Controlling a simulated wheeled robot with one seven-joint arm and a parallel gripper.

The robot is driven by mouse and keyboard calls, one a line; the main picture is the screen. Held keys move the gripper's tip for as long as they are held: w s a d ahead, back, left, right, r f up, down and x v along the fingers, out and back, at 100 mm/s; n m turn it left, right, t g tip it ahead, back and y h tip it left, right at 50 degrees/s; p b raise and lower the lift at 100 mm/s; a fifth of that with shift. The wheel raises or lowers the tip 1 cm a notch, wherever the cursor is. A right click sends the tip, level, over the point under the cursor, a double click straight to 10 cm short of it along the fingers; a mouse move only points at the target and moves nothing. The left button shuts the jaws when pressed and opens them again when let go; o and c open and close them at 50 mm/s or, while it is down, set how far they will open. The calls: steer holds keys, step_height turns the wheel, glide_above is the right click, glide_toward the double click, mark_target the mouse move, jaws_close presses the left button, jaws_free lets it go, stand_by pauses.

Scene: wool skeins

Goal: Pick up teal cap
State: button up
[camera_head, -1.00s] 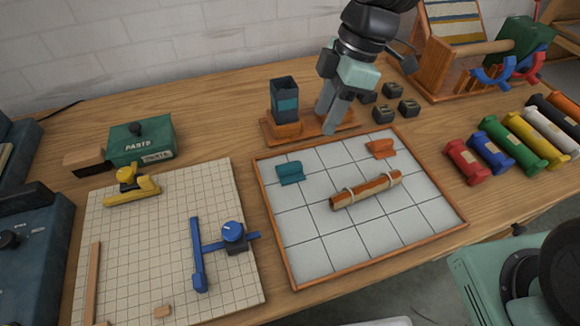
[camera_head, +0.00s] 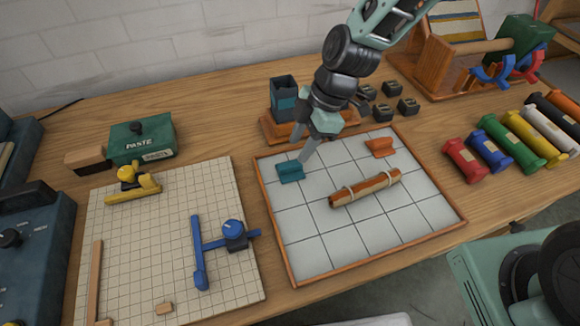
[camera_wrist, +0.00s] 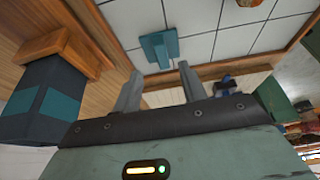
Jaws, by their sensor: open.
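The teal cap (camera_head: 290,171) lies on the light gridded tray (camera_head: 310,245), near its back left corner. In the wrist view the teal cap (camera_wrist: 159,47) is ahead of and a little above the gap between my fingers. My gripper (camera_head: 301,150) is just behind and above the cap, tilted down toward it, its fingers apart and nothing between them. In the wrist view my gripper (camera_wrist: 158,82) shows both grey fingers spread. In the head view a fingertip overlaps the cap's upper right edge; I cannot tell whether they touch.
An orange cap (camera_head: 380,147) and a tied brown roll (camera_head: 365,188) lie on the same tray. A dark box with a teal band (camera_head: 284,100) stands on a wooden base behind it and close beside my gripper in the wrist view. Small dark blocks (camera_head: 383,112) sit behind right.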

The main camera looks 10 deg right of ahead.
mark_target(290, 165)
steer(key=shift+p+x, duration=0.55)
steer(key=shift+x, duration=2.25)
steer(key=shift+s, duration=0.15)
jaws_close()
